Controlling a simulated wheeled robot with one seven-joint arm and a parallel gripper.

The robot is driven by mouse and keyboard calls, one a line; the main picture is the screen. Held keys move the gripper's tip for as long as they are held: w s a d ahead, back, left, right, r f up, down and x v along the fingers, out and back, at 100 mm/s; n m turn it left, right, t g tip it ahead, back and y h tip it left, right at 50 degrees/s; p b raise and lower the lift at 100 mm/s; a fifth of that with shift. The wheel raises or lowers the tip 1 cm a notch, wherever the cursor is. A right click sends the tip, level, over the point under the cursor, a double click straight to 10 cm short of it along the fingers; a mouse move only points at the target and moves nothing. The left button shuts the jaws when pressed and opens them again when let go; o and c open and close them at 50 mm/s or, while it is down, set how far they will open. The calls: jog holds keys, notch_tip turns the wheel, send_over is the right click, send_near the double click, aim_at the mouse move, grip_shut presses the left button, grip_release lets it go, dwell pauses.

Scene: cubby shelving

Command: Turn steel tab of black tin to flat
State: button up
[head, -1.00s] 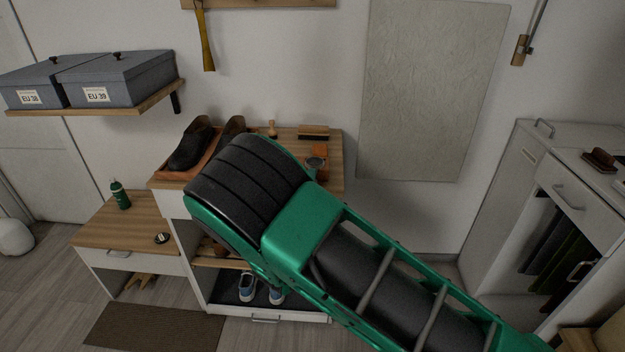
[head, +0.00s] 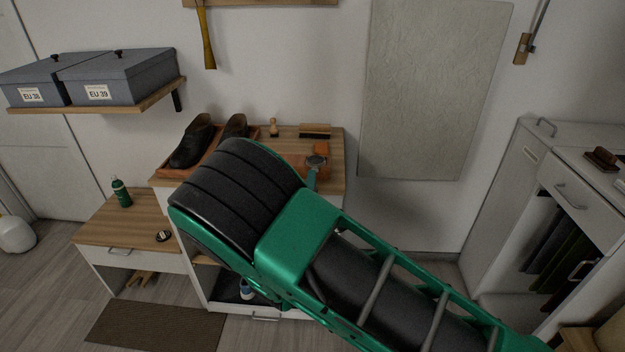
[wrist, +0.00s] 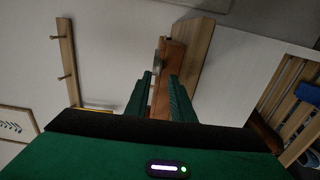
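A small dark round tin (head: 316,161) is on an orange-brown mat on the wooden top of the shoe cabinet, in the head view. In the wrist view a small dark grey piece (wrist: 158,63), apparently this tin, shows just beyond and between my fingertips. Its steel tab is too small to make out. My gripper (wrist: 159,82) is open, its two green fingers apart with nothing seen between them. In the head view my arm hides most of the gripper; only a green bit shows just below the tin. Another small black tin (head: 163,236) with a white mark is on the low bench.
A tray with dark shoes (head: 193,143) stands left of the tin. A brush (head: 315,130) and a small wooden-handled tool (head: 273,127) are behind it. A green bottle (head: 121,193) is on the low bench. A wall panel (head: 432,90) hangs at right.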

jog(key=s, duration=0.7)
jog(key=shift+s+a, duration=0.15)
jog(key=s+d+r+m+g+h, duration=0.15)
jog(key=d+m+g+h, duration=0.4)
jog(key=d, duration=1.35)
jog(key=s+d+r+m+g+h, duration=0.1)
jog(key=s+d+m+g+h, duration=0.15)
jog(key=d+m+g, duration=1.05)
jog(key=s+d+r+m+t+y, duration=0.1)
jog(key=s+d+r+m+y, duration=0.15)
jog(key=s+d, duration=1.25)
jog(key=s+a+r+m+y, duration=0.1)
jog(key=s+r+y, duration=0.1)
jog(key=s, duration=0.6)
jog(key=s+a+r+m+y, duration=0.2)
jog(key=s+y, duration=0.2)
jog(key=s, duration=0.4)
jog(key=shift+s+r, duration=0.2)
